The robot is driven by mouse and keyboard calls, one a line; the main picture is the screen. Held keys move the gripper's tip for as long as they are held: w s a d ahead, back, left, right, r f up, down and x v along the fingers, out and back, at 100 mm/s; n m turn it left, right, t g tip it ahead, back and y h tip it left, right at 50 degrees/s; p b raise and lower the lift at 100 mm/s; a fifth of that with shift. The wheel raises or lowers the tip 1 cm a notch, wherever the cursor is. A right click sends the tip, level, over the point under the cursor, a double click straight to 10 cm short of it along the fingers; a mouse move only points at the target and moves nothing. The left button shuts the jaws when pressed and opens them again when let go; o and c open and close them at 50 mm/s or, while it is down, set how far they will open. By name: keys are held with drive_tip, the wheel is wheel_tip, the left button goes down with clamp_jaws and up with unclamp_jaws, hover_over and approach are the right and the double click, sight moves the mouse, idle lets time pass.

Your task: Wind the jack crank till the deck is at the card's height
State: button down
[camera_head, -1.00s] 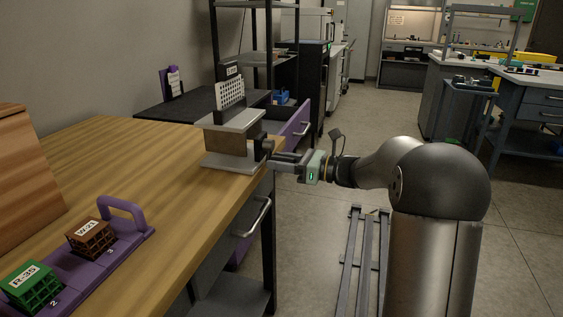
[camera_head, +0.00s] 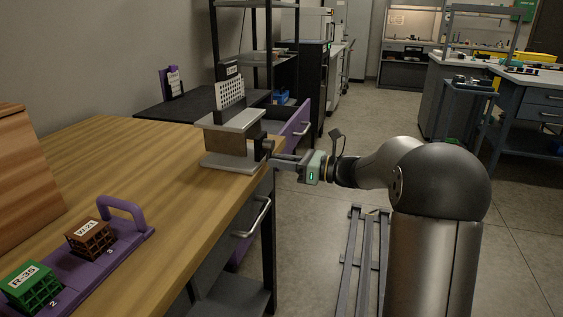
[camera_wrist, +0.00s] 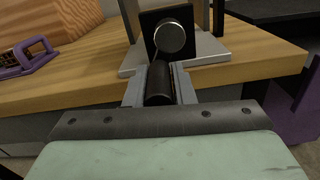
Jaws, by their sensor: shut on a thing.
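The jack (camera_head: 228,143) stands at the far right edge of the wooden bench, with a pale base plate and a raised pale deck (camera_head: 236,120). A white perforated panel (camera_head: 230,95) stands upright in a dark holder at the deck's back. My gripper (camera_head: 277,161) reaches in from the right at the jack's side. In the wrist view my gripper (camera_wrist: 160,90) is shut on the dark crank handle (camera_wrist: 159,80), below the crank's round hub (camera_wrist: 169,38). The card's writing is too small to read; a pale card (camera_head: 174,82) shows on a purple stand behind.
A purple carrier (camera_head: 110,247) with a green block (camera_head: 33,284) and a brown block (camera_head: 89,238) lies on the bench (camera_head: 150,165) at the front left. A wooden box (camera_head: 25,180) stands at the left edge. A purple drawer (camera_head: 296,123) is open behind the jack.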

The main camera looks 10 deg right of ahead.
drive_tip(key=shift+s+a+r, duration=0.1)
drive_tip(key=shift+s, duration=0.05)
